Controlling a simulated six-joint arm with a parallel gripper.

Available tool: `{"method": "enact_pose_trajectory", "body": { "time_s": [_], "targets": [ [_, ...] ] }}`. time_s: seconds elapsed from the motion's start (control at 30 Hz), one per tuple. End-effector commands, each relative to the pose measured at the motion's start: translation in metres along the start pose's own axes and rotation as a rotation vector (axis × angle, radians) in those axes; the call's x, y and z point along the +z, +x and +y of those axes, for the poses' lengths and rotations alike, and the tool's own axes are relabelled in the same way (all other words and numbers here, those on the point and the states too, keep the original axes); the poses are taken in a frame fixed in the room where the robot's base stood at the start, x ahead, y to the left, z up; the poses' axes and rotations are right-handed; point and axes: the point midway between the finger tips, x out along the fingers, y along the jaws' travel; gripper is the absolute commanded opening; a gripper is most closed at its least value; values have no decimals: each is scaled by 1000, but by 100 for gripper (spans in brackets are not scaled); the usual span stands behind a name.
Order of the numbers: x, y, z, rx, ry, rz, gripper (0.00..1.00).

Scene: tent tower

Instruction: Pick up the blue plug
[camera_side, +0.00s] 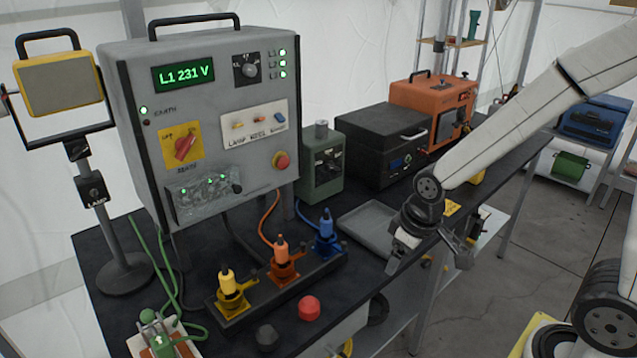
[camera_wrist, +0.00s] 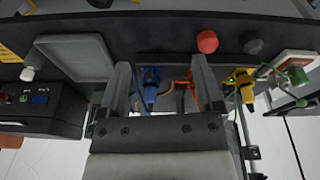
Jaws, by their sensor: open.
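The blue plug (camera_side: 326,226) stands upright in the right-hand blue socket of a black strip on the bench, with a blue cable behind it. My gripper (camera_side: 428,262) is open and empty, to the right of the plug and apart from it, near the bench's right edge. In the wrist view, the blue plug (camera_wrist: 151,86) shows between the two fingers of my gripper (camera_wrist: 160,64), nearer the left finger. The plug's lower part is partly hidden there by the gripper body.
An orange plug (camera_side: 281,252) and a yellow plug (camera_side: 227,281) stand left of the blue one. A grey tray (camera_side: 372,228) lies to its right. The grey panel box (camera_side: 215,120) rises behind. A red knob (camera_side: 309,308) and a dark knob (camera_side: 266,337) are in front.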

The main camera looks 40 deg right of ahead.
Motion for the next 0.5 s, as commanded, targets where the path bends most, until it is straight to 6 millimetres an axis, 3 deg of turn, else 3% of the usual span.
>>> {"method": "enact_pose_trajectory", "body": {
  "time_s": [0.5],
  "targets": [
    [-118, 16, 25, -43, -648, -90, 85]
  ]
}}
